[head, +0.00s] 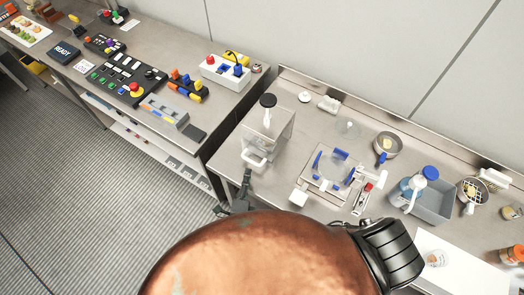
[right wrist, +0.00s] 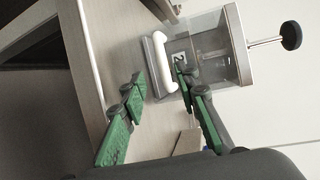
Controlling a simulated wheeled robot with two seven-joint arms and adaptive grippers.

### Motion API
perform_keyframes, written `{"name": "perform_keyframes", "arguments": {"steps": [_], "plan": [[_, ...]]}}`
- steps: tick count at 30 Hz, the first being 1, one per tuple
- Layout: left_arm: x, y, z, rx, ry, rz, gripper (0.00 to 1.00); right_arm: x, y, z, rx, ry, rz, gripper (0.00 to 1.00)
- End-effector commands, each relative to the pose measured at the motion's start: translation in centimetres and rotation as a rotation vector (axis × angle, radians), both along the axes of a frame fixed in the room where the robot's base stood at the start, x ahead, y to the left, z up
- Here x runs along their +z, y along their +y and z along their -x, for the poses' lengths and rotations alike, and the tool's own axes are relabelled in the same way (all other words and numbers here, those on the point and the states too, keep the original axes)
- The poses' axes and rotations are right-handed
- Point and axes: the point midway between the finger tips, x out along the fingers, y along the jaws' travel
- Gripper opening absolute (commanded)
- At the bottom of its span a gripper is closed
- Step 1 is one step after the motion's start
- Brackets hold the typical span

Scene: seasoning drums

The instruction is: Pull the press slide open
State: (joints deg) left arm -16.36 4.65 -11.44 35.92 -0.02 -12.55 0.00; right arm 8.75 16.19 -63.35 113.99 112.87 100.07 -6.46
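The press (head: 268,135) is a clear-walled box with a black-knobbed plunger on top, near the left end of the right-hand counter. Its slide has a white bar handle (head: 254,160) at the front, close to the housing. In the right wrist view the handle (right wrist: 158,64) and the press (right wrist: 210,48) lie just beyond my fingertips. My right gripper (head: 237,195) is in front of the press at the counter edge. Contact with the handle cannot be told. My left gripper is not in view.
A control panel (head: 125,80) and a white box with coloured parts (head: 225,70) are on the left bench. A gap separates the benches.

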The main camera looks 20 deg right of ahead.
Motion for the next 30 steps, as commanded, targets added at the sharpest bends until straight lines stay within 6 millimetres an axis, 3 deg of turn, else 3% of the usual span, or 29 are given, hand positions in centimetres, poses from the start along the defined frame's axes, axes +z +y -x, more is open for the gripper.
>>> {"name": "perform_keyframes", "arguments": {"steps": [5, 12, 16, 20, 27, 30], "plan": [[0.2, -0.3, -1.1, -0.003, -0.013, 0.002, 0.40, -0.2, -0.5, -1.1, 0.002, -0.001, 0.002, 0.29], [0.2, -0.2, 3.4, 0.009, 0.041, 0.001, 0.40, -0.8, -2.8, -4.3, -0.007, -0.001, 0.005, 0.29], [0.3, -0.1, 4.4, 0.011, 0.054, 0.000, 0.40, -1.1, -3.6, -5.7, -0.007, -0.002, 0.002, 0.29], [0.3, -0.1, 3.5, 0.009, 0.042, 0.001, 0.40, -1.4, -4.0, -6.4, -0.008, 0.000, 0.001, 0.29], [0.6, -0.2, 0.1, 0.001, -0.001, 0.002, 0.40, -1.5, -4.0, -6.6, -0.006, 0.001, -0.001, 0.29], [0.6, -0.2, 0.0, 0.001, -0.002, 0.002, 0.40, -1.5, -4.0, -6.5, -0.006, 0.001, -0.001, 0.26]]}}
